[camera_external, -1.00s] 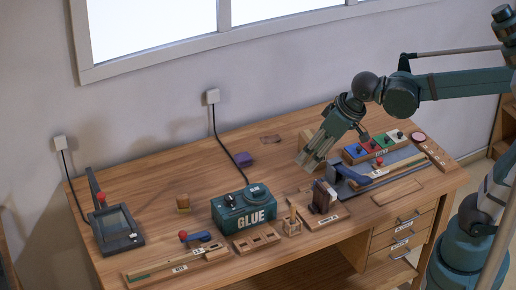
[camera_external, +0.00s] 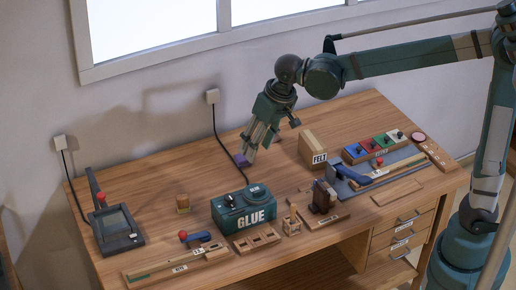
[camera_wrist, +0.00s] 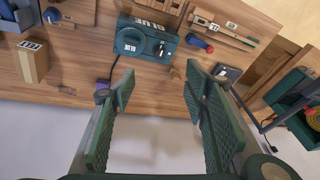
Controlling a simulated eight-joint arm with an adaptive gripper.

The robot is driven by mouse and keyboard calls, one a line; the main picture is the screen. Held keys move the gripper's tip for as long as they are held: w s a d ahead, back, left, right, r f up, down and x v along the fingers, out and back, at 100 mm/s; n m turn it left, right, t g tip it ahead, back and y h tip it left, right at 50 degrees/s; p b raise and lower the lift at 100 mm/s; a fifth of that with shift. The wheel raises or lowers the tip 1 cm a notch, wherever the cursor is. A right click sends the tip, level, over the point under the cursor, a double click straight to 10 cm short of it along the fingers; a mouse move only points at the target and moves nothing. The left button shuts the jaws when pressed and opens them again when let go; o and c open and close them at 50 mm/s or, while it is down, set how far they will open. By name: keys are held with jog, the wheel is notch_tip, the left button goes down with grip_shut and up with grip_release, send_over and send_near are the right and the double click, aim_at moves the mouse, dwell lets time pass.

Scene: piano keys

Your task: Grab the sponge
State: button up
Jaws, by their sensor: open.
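A small purple block (camera_external: 240,160), which looks like the sponge, lies near the back edge of the desk behind the glue box. My gripper (camera_external: 249,156) points down above that part of the desk, its fingers partly covering the block. In the wrist view the purple block (camera_wrist: 103,85) shows just left of the left finger, outside the gap, partly hidden. My gripper (camera_wrist: 160,82) is open and empty there. I cannot tell its exact height over the desk.
The teal glue box (camera_external: 245,209) stands in front of the block, with a black cord running from the wall beside it. The felt box (camera_external: 313,150) stands to the right. The desk between is mostly clear.

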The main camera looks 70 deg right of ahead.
jog(key=w+f+m+g+p, duration=0.1)
jog(key=w+f, duration=0.3)
jog(key=w, duration=0.4)
jog(key=w+f+m+g, duration=0.1)
jog(key=w+f+m, duration=0.1)
jog(key=w+f, duration=0.35)
jog(key=m+g+p, duration=0.1)
jog(key=m, duration=0.1)
send_over(182, 196)
jog(key=f, duration=1.3)
jog(key=shift+s+f, duration=0.25)
jog(key=shift+f, duration=0.1)
jog(key=shift+w+f+m+g, duration=0.2)
jog(key=shift+f+m+g, duration=0.1)
jog(key=shift+f, duration=0.2)
jog(key=shift+f, duration=0.1)
jog(key=shift+f, duration=1.2)
jog(key=shift+f, duration=0.1)
jog(key=shift+f+b, duration=0.5)
jog(key=shift+f, duration=2)
jog(key=shift+c, duration=0.5)
